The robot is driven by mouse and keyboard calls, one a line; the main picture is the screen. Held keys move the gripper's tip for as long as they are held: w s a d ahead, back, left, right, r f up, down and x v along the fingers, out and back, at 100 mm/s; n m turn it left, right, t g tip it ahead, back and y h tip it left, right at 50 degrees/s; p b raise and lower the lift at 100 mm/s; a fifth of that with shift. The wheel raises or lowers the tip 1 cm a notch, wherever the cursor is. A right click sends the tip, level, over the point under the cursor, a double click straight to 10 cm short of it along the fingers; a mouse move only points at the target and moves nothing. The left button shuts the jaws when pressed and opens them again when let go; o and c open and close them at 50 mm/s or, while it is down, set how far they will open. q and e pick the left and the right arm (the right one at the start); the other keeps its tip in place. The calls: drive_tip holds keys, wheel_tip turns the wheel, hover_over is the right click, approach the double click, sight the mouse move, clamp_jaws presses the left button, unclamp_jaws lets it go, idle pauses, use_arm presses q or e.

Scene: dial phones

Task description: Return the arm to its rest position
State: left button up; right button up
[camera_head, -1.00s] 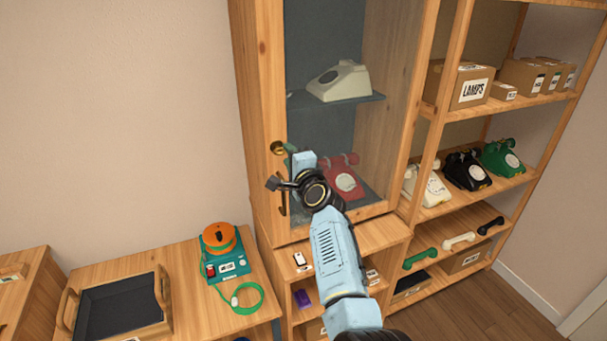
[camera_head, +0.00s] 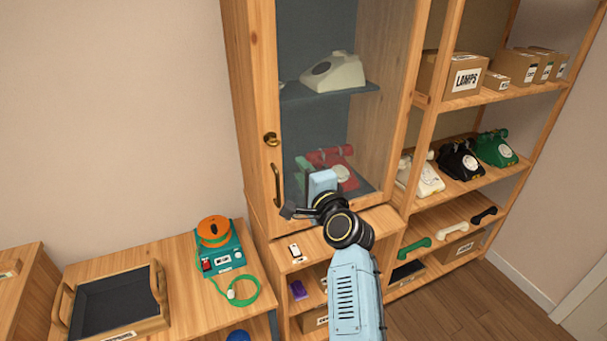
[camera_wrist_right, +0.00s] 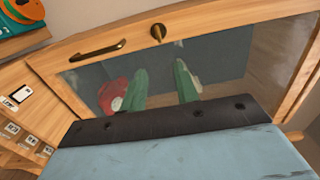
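My right gripper (camera_head: 303,172) is in front of the glass door of the wooden cabinet, just right of its dark handle (camera_head: 277,185) and below the brass lock knob (camera_head: 271,139). In the right wrist view its two green fingers (camera_wrist_right: 162,84) are apart with nothing between them. The handle (camera_wrist_right: 98,51) and knob (camera_wrist_right: 158,32) also show there, clear of the fingers. The door looks closed. A red dial phone (camera_head: 340,170) sits behind the glass, partly hidden by my gripper, and a cream phone (camera_head: 333,72) is on the shelf above. My left gripper is not in view.
Open shelves at right hold boxes (camera_head: 453,77), dial phones (camera_head: 460,160) and handsets (camera_head: 450,231). At left, a table bears a dark tray (camera_head: 161,283) and a teal device with an orange reel (camera_head: 218,247). A low cabinet top (camera_head: 320,245) lies under my arm.

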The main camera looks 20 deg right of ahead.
idle(0.3)
